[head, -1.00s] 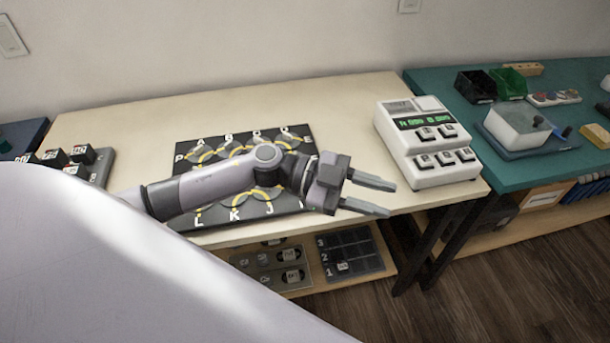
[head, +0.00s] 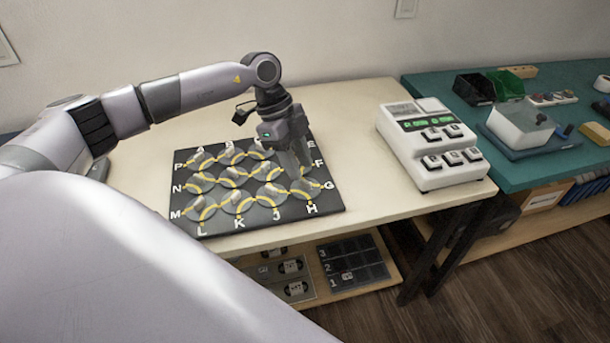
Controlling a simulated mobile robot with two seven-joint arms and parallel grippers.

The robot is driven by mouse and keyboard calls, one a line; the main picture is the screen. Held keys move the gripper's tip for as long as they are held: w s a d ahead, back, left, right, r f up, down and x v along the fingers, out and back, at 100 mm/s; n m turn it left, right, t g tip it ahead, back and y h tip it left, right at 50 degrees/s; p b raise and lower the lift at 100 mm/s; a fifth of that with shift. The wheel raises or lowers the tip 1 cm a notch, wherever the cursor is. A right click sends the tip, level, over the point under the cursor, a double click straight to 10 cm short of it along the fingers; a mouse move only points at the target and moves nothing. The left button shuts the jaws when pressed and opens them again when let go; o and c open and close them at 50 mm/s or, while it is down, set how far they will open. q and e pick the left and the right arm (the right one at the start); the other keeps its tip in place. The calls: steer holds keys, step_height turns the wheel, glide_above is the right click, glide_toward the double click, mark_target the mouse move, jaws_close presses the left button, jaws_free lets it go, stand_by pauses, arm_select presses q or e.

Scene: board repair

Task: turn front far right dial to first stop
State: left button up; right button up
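The black board (head: 325,206) lies on the pale table, with letters around its edge and rows of round grey dials marked with yellow arcs. The front far right dial (head: 303,190) is near the letters G and H, partly covered by my gripper. My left gripper (head: 297,178) points down at this dial, its fingertips at or just above it. I cannot tell whether they touch it, or how far apart the fingers are. My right gripper is not in view.
A white device with a green display and several buttons (head: 421,166) stands to the right on the table. A teal table (head: 535,172) with bins and a box adjoins it. A compartmented tray (head: 372,271) sits on the shelf below. The tabletop between board and device is clear.

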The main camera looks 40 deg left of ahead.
mark_target(306, 181)
arm_select(q)
steer(key=shift+x, duration=1.95)
jaws_close()
